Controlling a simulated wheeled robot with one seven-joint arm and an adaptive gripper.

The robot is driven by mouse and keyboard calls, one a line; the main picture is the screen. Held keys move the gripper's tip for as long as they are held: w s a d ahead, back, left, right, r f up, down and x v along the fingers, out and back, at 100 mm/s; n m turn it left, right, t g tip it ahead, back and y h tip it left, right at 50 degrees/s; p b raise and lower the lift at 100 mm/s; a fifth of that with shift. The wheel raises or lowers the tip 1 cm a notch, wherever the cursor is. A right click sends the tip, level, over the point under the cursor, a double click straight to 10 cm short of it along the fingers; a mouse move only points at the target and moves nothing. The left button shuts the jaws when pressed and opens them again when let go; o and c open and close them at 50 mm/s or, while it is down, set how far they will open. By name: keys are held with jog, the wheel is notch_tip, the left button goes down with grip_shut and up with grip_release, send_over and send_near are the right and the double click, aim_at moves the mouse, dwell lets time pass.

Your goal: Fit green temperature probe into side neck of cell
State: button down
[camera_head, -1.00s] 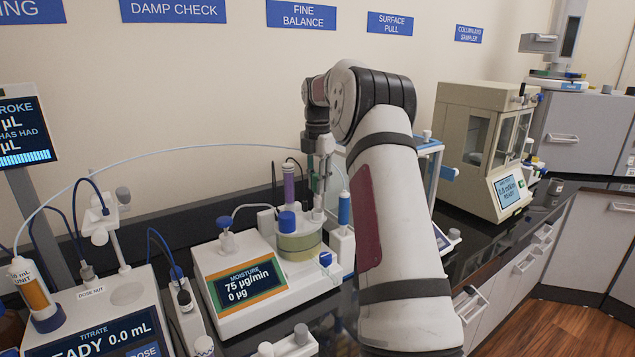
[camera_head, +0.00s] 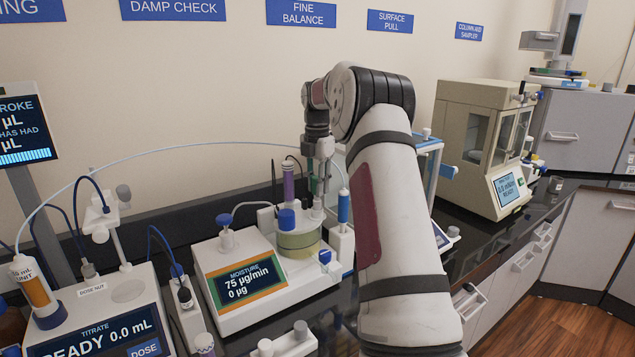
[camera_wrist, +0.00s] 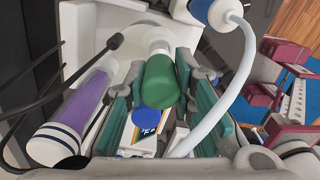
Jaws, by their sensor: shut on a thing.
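The green temperature probe (camera_wrist: 160,82) shows as a thick green cylinder between the finger pads of my gripper (camera_wrist: 160,100) in the wrist view. My gripper is shut on it. In the head view my gripper (camera_head: 316,178) points down just above the glass cell (camera_head: 299,243), which holds yellowish liquid and stands on the moisture meter (camera_head: 246,282). The probe's lower end and the side neck are hidden or too small to make out, so I cannot tell whether they touch.
A purple-bodied part (camera_head: 288,182) stands upright close to the left of my gripper, and a blue one (camera_head: 344,207) to its right. A pale tube (camera_wrist: 222,92) curves past my fingers in the wrist view. The titrator (camera_head: 98,318) stands at left.

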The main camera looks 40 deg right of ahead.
jog(key=shift+f, duration=1.05)
jog(key=c, duration=1.3)
grip_release()
notch_tip(320, 180, up, 11)
jog(key=shift+r, duration=0.5)
